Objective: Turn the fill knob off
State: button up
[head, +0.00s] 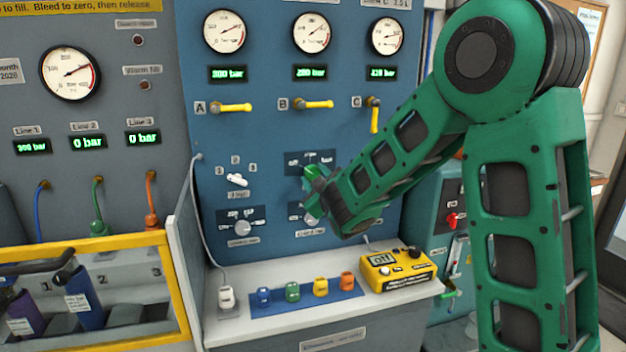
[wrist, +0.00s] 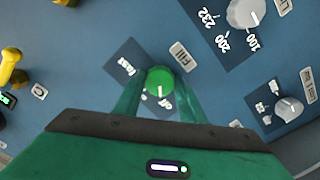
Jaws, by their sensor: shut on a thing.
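The fill knob (wrist: 160,82) is a round green knob on a dark plate next to a "Fill" label in the wrist view. A light mark on it points roughly down toward my gripper's body. My gripper (wrist: 160,86) has its two green fingers on either side of the knob and is shut on it. In the head view, my gripper (head: 310,176) reaches the blue panel from the right.
A white selector knob (head: 236,180) and a grey dial (head: 242,228) sit left of my gripper. Another dial plate lies just below it, partly covered. Yellow valve handles (head: 314,104) are above. A yellow meter (head: 396,270) and several coloured blocks stand on the ledge below.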

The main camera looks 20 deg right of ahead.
jog(key=shift+n, duration=0.8)
jog(key=shift+f, duration=0.1)
jog(key=o, duration=1)
jog(key=shift+o, duration=0.2)
jog(key=s, duration=1)
jog(key=shift+s, duration=0.35)
jog(key=shift+d, duration=0.1)
